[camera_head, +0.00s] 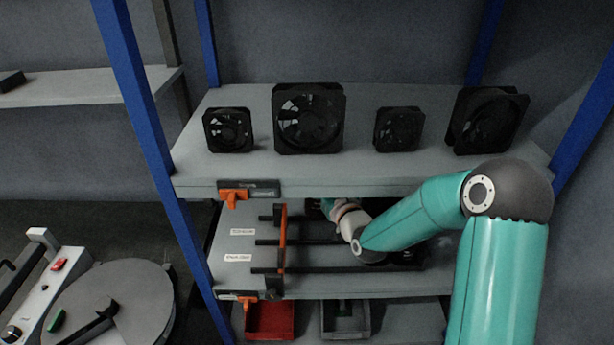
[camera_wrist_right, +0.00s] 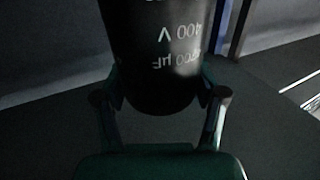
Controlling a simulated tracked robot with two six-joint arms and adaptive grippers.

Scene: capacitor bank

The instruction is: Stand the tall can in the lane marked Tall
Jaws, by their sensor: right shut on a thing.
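A black can (camera_wrist_right: 160,60) with white print reading "400 V" and a µF value fills the top middle of the right wrist view. My right gripper (camera_wrist_right: 161,96) is shut on it, one finger on each side. In the head view my right arm reaches into the middle shelf level, and its gripper is mostly hidden under the upper shelf. The lanes are split by dark rails (camera_head: 297,242) on the middle shelf. Two white labels (camera_head: 243,231) (camera_head: 239,257) lie at the left ends of lanes, too small to read surely. My left gripper is not in view.
An orange upright bar (camera_head: 282,238) crosses the rails near their left ends. The upper shelf (camera_head: 235,178) holds several black fans (camera_head: 308,118) and hangs close over the lanes. Blue posts (camera_head: 150,115) frame the rack. Red (camera_head: 270,320) and grey (camera_head: 345,320) bins sit below.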

